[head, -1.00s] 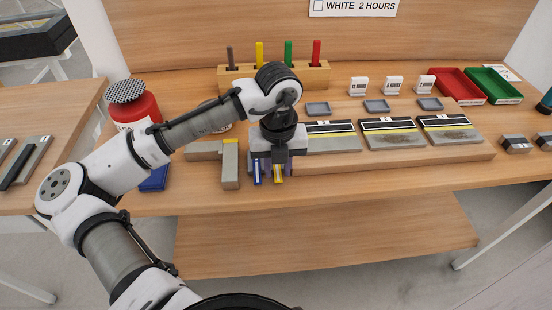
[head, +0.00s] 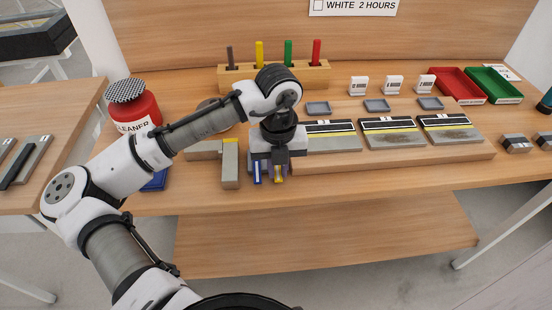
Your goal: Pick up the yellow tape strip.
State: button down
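A small yellow strip (head: 279,174) shows just under my gripper (head: 268,165), at the front of the bench. A similar blue strip (head: 257,173) is just left of it. My gripper points down over both strips, and its fingers largely hide that spot. I cannot tell whether the fingers are open or shut, or whether they touch the yellow strip. Yellow bands also lie across the three framed panels (head: 390,130) to the right.
A grey L-shaped block (head: 230,172) with a yellow top end stands close left of my gripper. A red cleaner jar (head: 136,108) is farther left. A wooden rack (head: 274,78) with coloured sticks stands behind. Red (head: 459,87) and green (head: 493,84) trays are at the back right.

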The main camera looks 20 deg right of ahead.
jog(key=shift+r, duration=0.1)
dwell(0.3)
notch_tip(320, 180, up, 22)
jog(key=shift+f+p, duration=0.25)
jog(key=shift+p, duration=0.1)
jog(key=shift+r+p, duration=1.45)
jog(key=shift+p, duration=0.65)
jog(key=shift+d+f, duration=0.1)
jog(key=shift+f, duration=0.05)
